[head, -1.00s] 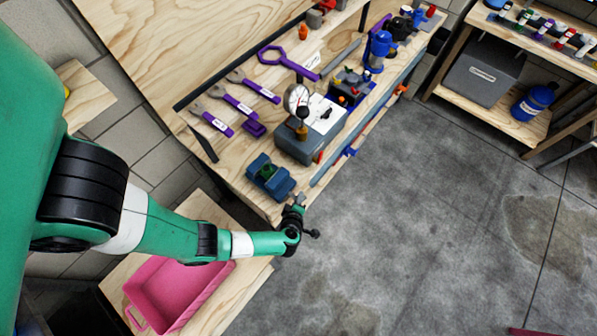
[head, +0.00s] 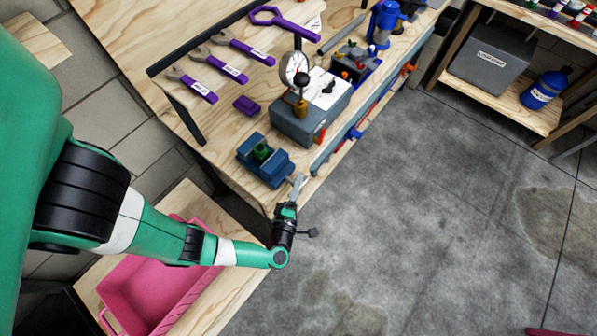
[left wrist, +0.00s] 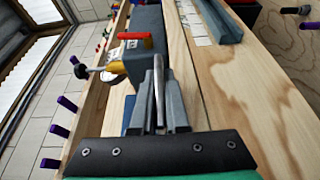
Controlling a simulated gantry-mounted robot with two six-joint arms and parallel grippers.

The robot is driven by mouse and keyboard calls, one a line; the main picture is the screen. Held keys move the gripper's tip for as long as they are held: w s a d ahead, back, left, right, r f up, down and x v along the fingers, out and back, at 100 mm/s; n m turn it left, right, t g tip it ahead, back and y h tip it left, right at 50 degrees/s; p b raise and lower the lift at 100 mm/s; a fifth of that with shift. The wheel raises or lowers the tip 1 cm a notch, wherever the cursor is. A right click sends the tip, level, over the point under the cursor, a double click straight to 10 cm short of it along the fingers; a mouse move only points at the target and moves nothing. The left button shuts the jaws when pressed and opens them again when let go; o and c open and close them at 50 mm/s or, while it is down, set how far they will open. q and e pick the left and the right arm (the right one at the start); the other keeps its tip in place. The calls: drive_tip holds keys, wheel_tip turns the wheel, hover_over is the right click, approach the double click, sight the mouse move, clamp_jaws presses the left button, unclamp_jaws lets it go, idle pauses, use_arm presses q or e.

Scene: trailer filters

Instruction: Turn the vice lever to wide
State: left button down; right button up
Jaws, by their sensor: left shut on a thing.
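The blue vice (head: 265,160), with a green piece in its jaws, sits at the near corner of the wooden workbench. My left gripper (head: 297,184) is at the vice's right side, by the bench's front edge. In the left wrist view my left gripper (left wrist: 161,112) is shut on a thin metal bar, the vice lever (left wrist: 158,82), which stands up between the fingers. The fingers hide much of the lever, and only a small blue part shows beside them in that view. My right gripper is not in view.
A grey block (head: 290,128) with a dial gauge (head: 294,68) stands just behind the vice. Purple-handled wrenches (head: 220,72) lie at the bench's back. A pink bin (head: 150,290) lies below my left arm.

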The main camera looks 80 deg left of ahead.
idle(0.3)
use_arm(q)
drive_tip(key=c, duration=0.9)
unclamp_jaws()
drive_tip(key=shift+s+d, duration=0.1)
drive_tip(key=shift+d, duration=0.15)
drive_tip(key=v, duration=1.1)
drive_tip(key=shift+s+f, duration=0.15)
